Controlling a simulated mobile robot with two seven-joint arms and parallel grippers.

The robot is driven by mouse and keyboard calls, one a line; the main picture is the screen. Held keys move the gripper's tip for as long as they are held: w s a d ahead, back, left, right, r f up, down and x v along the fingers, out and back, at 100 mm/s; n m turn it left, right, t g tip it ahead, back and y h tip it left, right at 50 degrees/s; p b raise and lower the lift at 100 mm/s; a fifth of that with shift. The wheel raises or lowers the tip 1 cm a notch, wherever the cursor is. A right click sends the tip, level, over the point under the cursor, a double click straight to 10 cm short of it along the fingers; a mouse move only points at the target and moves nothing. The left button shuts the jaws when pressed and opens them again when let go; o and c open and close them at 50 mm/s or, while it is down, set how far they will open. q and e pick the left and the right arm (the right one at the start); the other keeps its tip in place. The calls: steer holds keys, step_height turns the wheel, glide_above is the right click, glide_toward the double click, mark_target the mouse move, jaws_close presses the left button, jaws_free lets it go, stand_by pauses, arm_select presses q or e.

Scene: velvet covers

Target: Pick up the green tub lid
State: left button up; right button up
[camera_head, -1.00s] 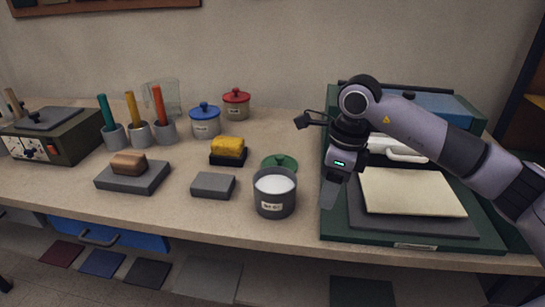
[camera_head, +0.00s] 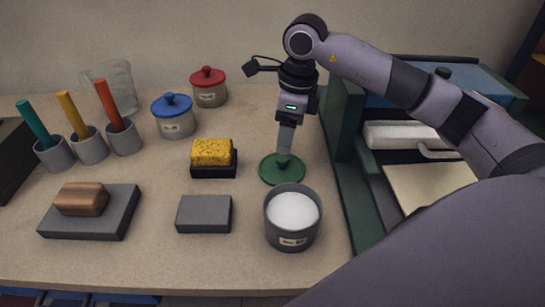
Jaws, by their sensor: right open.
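The green tub lid (camera_head: 272,172) lies flat on the table, a round disc with a small knob on top. It is just behind the open grey tub (camera_head: 291,232), which holds white contents. My right gripper (camera_head: 284,155) points down right over the lid, with its fingertips at the knob. It is open; the knob is partly covered by the fingers, and I cannot tell whether they touch it. My left gripper is not in view.
A yellow sponge on a black holder (camera_head: 213,171) and a grey block (camera_head: 204,214) sit left of the lid. Tubs with blue (camera_head: 172,105) and red (camera_head: 208,77) lids stand behind. The green press frame (camera_head: 352,190) is close on the right.

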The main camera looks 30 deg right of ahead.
mark_target(282, 158)
steer(key=shift+f, duration=0.9)
steer(key=f, duration=0.3)
steer(key=w+f+p, duration=0.1)
steer(key=f, duration=0.1)
jaws_close()
